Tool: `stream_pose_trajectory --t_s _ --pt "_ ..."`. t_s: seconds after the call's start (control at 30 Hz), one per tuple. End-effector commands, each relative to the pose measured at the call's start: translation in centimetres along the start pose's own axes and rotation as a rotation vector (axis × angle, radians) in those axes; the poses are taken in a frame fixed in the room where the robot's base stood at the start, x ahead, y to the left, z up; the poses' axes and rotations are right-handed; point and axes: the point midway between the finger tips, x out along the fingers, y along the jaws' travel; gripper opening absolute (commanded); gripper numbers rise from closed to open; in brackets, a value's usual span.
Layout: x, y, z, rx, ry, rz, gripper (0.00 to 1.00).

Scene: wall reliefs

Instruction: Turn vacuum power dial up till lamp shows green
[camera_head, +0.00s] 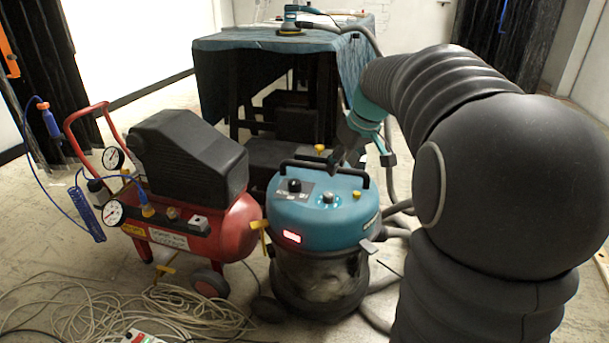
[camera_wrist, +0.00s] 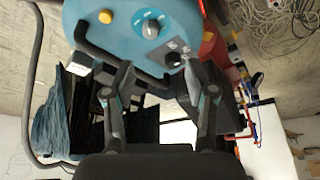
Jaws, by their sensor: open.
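The vacuum (camera_head: 345,235) has a teal lid and a clear, dark lower drum. Its lid carries a black knob (camera_head: 294,185) on a grey panel and a silver dial (camera_head: 328,198); which one is the power dial I cannot tell. A lamp (camera_head: 292,237) on the lid's front edge glows red. My gripper (camera_head: 340,158) is above the back of the lid, near the black carry handle (camera_head: 310,162). In the wrist view my gripper (camera_wrist: 158,80) has its fingers spread and empty. The silver dial (camera_wrist: 151,28) and black knob (camera_wrist: 173,60) show beyond the fingertips, apart from them.
A red air compressor (camera_head: 235,222) stands close at the vacuum's left. Coiled cable (camera_head: 120,305) lies on the floor in front. A cloth-covered table (camera_head: 225,65) with a sander (camera_head: 291,28) stands behind. Grey hoses (camera_head: 395,215) run along the vacuum's right side.

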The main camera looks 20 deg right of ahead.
Motion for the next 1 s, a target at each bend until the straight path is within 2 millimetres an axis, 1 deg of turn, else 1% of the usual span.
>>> stream_pose_trajectory --t_s 0.03,0.13,0.27,0.37,0.8,1.0 --pt "0.2 0.8 -0.4 -0.006 -0.001 -0.004 0.56" --pt "0.6 1.8 -0.8 -0.017 0.001 -0.009 0.56" --pt "1.3 2.0 -1.0 -0.021 0.001 -0.012 0.56" --pt "2.6 2.0 -0.9 -0.022 0.001 -0.013 0.56" --pt "10.6 1.8 -0.9 -0.022 -0.001 -0.013 0.56" --pt "13.2 1.8 -1.0 -0.021 0.001 -0.011 0.56"
